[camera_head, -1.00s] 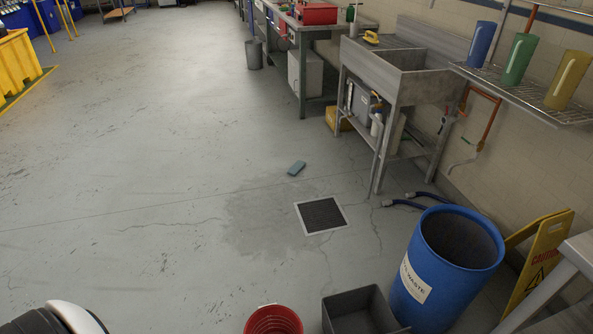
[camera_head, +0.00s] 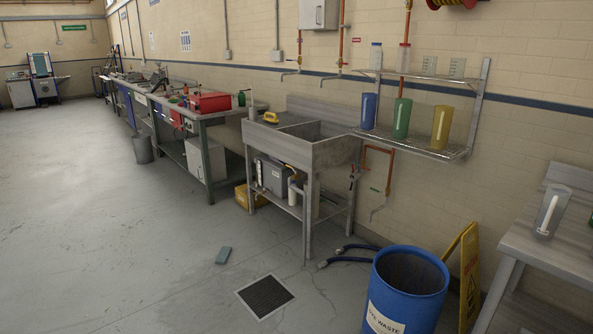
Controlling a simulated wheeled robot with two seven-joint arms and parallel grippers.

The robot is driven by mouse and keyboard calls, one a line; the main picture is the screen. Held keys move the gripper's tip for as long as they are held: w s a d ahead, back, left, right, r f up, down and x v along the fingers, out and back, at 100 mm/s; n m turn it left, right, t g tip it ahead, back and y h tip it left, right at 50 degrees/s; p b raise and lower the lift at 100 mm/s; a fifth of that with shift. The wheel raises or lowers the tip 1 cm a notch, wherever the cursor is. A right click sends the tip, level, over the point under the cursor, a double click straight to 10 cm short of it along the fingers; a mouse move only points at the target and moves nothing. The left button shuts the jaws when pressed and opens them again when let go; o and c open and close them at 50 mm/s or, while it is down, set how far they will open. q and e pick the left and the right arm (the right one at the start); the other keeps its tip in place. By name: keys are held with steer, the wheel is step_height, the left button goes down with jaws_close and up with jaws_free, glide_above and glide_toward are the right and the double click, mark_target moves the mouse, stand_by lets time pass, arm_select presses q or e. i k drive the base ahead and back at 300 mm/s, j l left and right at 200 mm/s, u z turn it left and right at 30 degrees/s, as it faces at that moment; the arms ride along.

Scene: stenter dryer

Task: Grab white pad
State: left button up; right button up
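No plainly white pad shows in the head view. A yellow object (camera_head: 271,117) sits on the left part of the grey sink unit (camera_head: 335,152). Neither of my grippers is in view.
A blue waste barrel (camera_head: 408,305) stands at the lower right beside a yellow caution sign (camera_head: 469,275). A grey table (camera_head: 560,240) with a clear jug (camera_head: 549,212) is at the right. Workbenches line the wall. The floor at left is clear.

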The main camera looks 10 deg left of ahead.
mark_target(221, 258)
steer(key=j+z, duration=0.4)
steer(key=j, duration=1.9)
steer(key=i+j+z, duration=0.1)
steer(key=j, duration=0.25)
steer(key=i+j, duration=0.3)
steer(key=i+j+z, duration=0.15)
steer(key=j, duration=0.2)
steer(key=i+j, duration=0.2)
steer(key=j, duration=0.2)
steer(key=i+j+z, duration=0.15)
steer(key=j, duration=0.2)
steer(key=i+j, duration=0.2)
steer(key=j, duration=0.15)
steer(key=i+j+z, duration=0.15)
steer(key=j, duration=0.25)
steer(key=i+j+z, duration=0.1)
steer(key=j, duration=0.3)
